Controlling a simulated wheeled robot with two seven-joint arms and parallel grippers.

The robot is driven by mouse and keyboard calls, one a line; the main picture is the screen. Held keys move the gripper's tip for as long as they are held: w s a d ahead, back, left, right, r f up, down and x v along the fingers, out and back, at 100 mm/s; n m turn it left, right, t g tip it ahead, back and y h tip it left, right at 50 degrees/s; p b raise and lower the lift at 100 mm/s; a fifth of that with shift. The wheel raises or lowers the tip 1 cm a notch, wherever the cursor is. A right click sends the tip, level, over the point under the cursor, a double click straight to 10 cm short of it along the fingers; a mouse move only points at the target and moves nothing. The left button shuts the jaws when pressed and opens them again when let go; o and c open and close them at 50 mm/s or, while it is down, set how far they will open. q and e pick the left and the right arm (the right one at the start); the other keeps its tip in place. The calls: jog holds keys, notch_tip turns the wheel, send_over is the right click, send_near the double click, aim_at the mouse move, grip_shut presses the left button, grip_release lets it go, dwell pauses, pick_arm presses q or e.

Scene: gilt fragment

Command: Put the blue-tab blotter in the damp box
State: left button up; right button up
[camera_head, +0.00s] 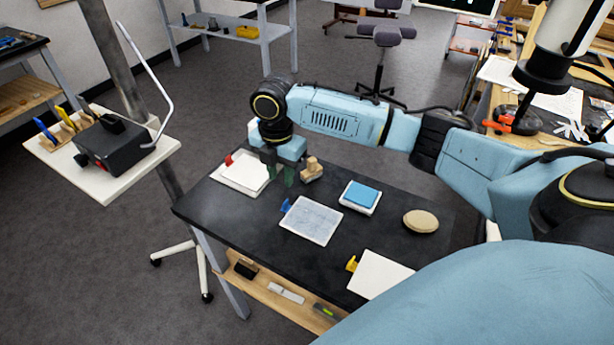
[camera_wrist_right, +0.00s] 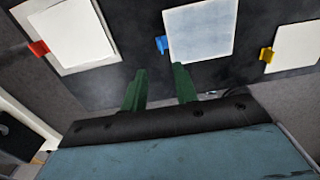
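The blue-tab blotter (camera_head: 312,222) is a pale bluish sheet lying flat on the black table, with its blue tab at the left corner. It also shows in the right wrist view (camera_wrist_right: 203,32), its tab just above the fingers. My right gripper (camera_head: 279,174) hangs over the table's far part, beyond the blotter and apart from it. In the wrist view the right gripper (camera_wrist_right: 160,85) has its green fingers spread with nothing between them. My left gripper is not in view. I cannot tell which thing is the damp box.
A red-tab sheet (camera_head: 246,172) lies on a larger white piece at the far left. A wooden block (camera_head: 312,169) is close beside my right gripper. A blue pad (camera_head: 362,195) in a white tray, a beige oval (camera_head: 420,221) and a yellow-tab sheet (camera_head: 382,272) are further right.

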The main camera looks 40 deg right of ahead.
aim_at(308, 216)
notch_tip(308, 216, down, 3)
jog(key=shift+f, duration=0.95)
jog(key=f, duration=0.3)
jog(key=shift+s+d+f, duration=0.1)
jog(key=shift+d+f, duration=0.15)
jog(key=shift+f, duration=0.25)
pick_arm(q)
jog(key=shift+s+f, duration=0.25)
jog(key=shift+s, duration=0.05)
pick_arm(e)
grip_shut()
